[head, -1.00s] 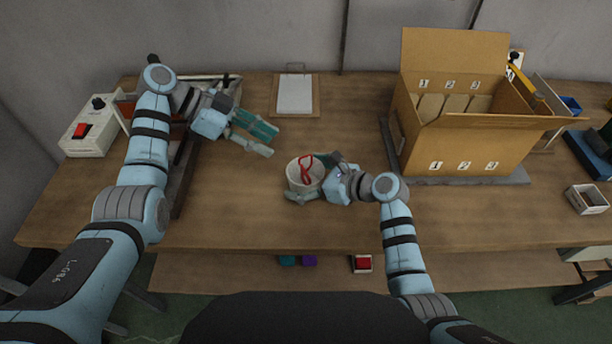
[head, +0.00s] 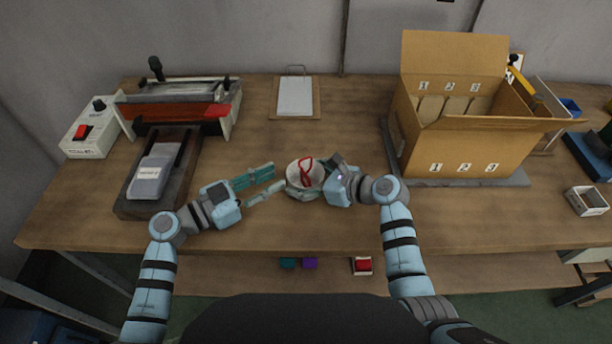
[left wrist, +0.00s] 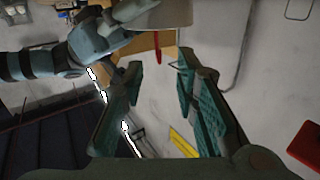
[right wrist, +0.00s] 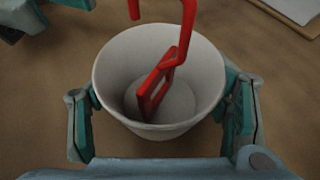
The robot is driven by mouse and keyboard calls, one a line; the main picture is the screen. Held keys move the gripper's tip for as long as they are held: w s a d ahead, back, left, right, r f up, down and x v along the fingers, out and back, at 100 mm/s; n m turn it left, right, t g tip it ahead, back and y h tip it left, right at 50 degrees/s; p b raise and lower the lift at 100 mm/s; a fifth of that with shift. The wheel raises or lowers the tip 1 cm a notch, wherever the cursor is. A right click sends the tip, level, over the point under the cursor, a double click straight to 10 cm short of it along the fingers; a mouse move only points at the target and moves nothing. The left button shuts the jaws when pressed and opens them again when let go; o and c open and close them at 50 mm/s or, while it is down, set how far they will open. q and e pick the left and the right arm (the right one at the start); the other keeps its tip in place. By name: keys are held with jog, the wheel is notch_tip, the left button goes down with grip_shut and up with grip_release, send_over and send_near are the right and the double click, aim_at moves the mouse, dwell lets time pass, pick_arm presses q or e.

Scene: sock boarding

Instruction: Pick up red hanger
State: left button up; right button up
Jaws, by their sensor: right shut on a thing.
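The red hanger (head: 305,167) stands in a white cup (head: 292,174) near the middle of the table. In the right wrist view the hanger (right wrist: 157,82) leans inside the cup (right wrist: 120,75), its upper part rising above the rim and cut off by the frame. My right gripper (right wrist: 160,108) is shut on the cup, one finger on each side. My left gripper (head: 279,177) is open and empty just left of the cup, its fingers pointing at it. In the left wrist view its fingers (left wrist: 160,65) are apart, with nothing clearly between them.
A sealer with a red bar (head: 180,113) and a grey block on a dark stand (head: 150,178) are at the left. A clipboard (head: 295,97) lies behind the cup. A cardboard box (head: 460,145) stands at the right. The table around the cup is bare.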

aim_at(311, 158)
pick_arm(q)
jog(key=shift+s+d+n+t, duration=0.1)
jog(key=shift+s+n+t, duration=0.05)
jog(key=shift+n+t, duration=0.3)
jog(key=x, duration=1.1)
jog(key=shift+s+d, duration=0.15)
jog(key=shift+d, duration=0.1)
grip_shut()
